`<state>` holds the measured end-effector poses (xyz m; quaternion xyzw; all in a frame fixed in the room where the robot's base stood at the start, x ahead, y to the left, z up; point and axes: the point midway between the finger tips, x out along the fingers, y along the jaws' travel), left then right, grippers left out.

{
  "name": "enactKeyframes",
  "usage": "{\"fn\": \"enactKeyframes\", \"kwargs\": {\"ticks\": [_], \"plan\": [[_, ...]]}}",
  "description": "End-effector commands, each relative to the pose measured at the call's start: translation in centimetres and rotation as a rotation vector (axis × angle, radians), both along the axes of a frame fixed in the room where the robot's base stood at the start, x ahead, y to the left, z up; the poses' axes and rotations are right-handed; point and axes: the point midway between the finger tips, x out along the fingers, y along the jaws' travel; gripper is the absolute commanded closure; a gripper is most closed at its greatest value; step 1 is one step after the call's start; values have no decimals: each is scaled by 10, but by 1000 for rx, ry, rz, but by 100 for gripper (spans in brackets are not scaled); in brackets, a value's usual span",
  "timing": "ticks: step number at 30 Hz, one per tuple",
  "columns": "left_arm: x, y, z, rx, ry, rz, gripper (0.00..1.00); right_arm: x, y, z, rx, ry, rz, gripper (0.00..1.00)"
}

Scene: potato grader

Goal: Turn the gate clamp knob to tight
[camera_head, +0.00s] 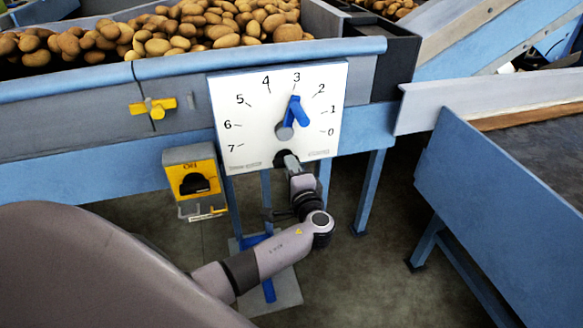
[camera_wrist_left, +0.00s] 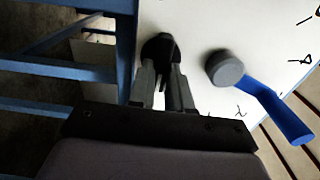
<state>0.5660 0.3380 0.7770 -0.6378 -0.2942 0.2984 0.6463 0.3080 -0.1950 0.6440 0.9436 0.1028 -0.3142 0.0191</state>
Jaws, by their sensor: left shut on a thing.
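The gate clamp knob (camera_head: 280,158) is a small black knob at the lower edge of the white dial plate (camera_head: 235,100). It also shows in the left wrist view (camera_wrist_left: 160,46), between the fingertips. My left gripper (camera_head: 287,160) reaches up to it from below and is shut on it; the fingers show in the left wrist view (camera_wrist_left: 163,70). The fingers partly hide the knob, and I see no tight or loose mark by it. My right gripper is not in view.
A blue lever (camera_head: 294,108) on a grey hub (camera_head: 284,131) sits just above the knob, its tip near the 3. A yellow switch box (camera_head: 193,180) hangs left of the arm. A yellow wing knob (camera_head: 153,107) is on the grey side wall. Potatoes (camera_head: 170,35) lie behind.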

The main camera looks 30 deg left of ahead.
Motion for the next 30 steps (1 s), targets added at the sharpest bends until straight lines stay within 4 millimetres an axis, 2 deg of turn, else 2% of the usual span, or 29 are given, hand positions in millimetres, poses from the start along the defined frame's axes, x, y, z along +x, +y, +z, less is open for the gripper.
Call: {"fn": "enactKeyframes", "kwargs": {"ticks": [6,7,9,19,30], "plan": [[0,0,-1,5,5,-1,100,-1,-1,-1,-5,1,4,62],[0,0,-1,5,5,-1,72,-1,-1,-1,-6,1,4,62],[0,0,-1,4,5,-1,56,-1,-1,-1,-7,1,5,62],[-2,-3,-1,1,2,-2,56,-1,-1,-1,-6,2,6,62],[-38,-45,-2,0,4,-3,56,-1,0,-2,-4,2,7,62]]}}
